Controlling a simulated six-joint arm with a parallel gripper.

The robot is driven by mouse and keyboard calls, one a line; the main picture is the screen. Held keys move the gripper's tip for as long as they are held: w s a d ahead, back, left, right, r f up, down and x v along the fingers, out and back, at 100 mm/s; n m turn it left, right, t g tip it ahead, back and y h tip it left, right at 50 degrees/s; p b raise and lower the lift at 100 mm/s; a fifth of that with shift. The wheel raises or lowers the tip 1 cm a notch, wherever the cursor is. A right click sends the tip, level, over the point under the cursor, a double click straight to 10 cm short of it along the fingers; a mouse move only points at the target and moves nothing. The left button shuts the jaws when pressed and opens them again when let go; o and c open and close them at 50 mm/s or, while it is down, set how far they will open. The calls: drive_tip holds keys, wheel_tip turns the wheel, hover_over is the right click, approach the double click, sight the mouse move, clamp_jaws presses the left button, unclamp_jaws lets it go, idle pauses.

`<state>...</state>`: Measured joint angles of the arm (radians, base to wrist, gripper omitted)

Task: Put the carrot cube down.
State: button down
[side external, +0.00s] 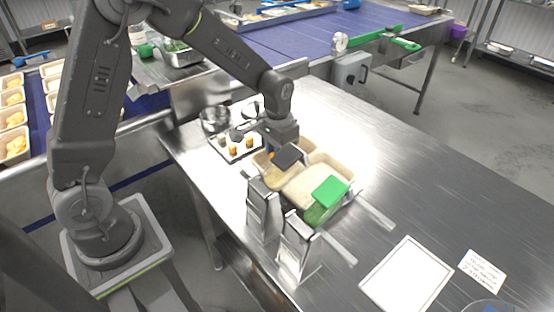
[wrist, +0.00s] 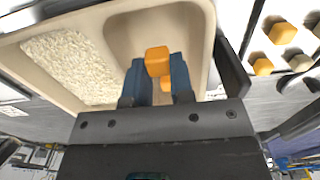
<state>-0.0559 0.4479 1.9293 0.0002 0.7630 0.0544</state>
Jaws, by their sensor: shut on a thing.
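My gripper (wrist: 158,66) is shut on an orange carrot cube (wrist: 157,61), held between its two blue-grey fingertips. In the wrist view the cube appears over the empty-looking compartment of a beige tray (wrist: 117,9); I cannot tell whether it touches the floor. A second bit of orange (wrist: 165,85) shows between the fingers; I cannot tell whether it is a separate cube. The tray's other compartment holds white rice (wrist: 68,65). In the side view my gripper (side external: 274,157) is low over the left part of the tray (side external: 337,163), its tips partly hidden.
A small tray (side external: 228,155) with several orange and pale cubes lies left of the beige tray. A green block (side external: 330,189) and upright metal stands (side external: 298,245) are at the front. A white board (side external: 407,276) lies farther right.

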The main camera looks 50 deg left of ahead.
drive_tip(key=shift+f, duration=1.55)
drive_tip(key=shift+f, duration=0.1)
drive_tip(key=c, duration=1.3)
unclamp_jaws()
